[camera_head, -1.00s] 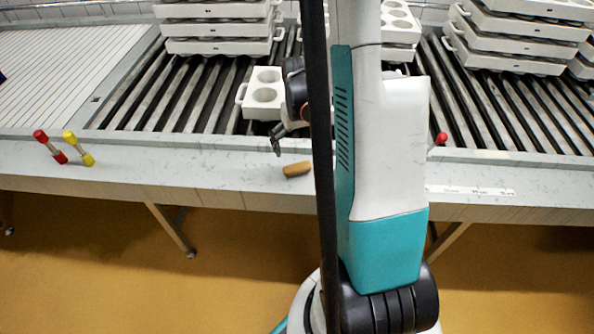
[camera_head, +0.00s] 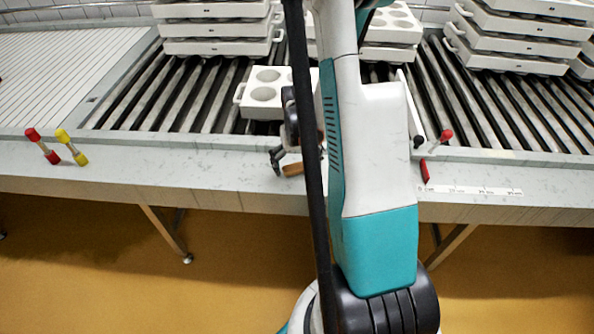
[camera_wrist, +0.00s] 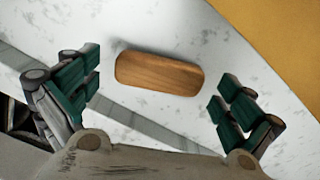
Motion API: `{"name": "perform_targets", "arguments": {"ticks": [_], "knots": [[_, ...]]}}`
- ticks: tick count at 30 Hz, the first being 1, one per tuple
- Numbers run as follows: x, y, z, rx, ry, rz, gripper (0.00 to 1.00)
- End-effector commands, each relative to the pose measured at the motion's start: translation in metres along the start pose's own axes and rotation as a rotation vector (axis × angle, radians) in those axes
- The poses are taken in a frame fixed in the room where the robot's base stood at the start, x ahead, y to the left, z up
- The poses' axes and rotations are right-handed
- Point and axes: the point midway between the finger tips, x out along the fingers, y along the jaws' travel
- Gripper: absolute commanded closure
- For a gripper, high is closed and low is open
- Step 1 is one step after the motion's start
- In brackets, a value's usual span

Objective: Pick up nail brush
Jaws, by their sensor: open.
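The nail brush (camera_head: 293,169) is a small brown wooden block with rounded ends, lying on the pale marbled ledge at the front of the roller conveyor. In the wrist view the nail brush (camera_wrist: 158,73) lies between and a little beyond the fingers, its wooden face toward the camera. My gripper (camera_wrist: 160,92) is open, with a green-padded finger on either side and clear gaps to the brush. In the head view my gripper (camera_head: 279,160) is right at the brush, partly hidden behind my arm. Any bristles are hidden.
A white mould tray (camera_head: 262,108) sits on the rollers just behind the brush. Stacked white moulds (camera_head: 220,30) stand farther back. Red (camera_head: 42,146) and yellow (camera_head: 72,147) handled tools lie on the ledge at left. A ruler-like strip (camera_head: 470,190) lies at right. The ledge's front edge is close.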

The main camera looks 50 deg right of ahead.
Motion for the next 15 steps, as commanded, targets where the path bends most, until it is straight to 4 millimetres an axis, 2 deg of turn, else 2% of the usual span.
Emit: {"name": "perform_targets", "arguments": {"ticks": [2, 8, 11, 12, 15], "knots": [[-0.0009, 0.0, 0.0001, 0.0, 0.0, 0.0, 0.0], [-0.0011, 0.0, 0.0, 0.0, 0.0, 0.0, 0.43], [-0.001, 0.0, 0.0, 0.0, 0.0, 0.0, 0.45], [-0.0011, 0.0, 0.0, 0.0, 0.0, 0.0, 0.49], [-0.0011, 0.0, 0.0, 0.0, 0.0, 0.0, 0.49]]}}
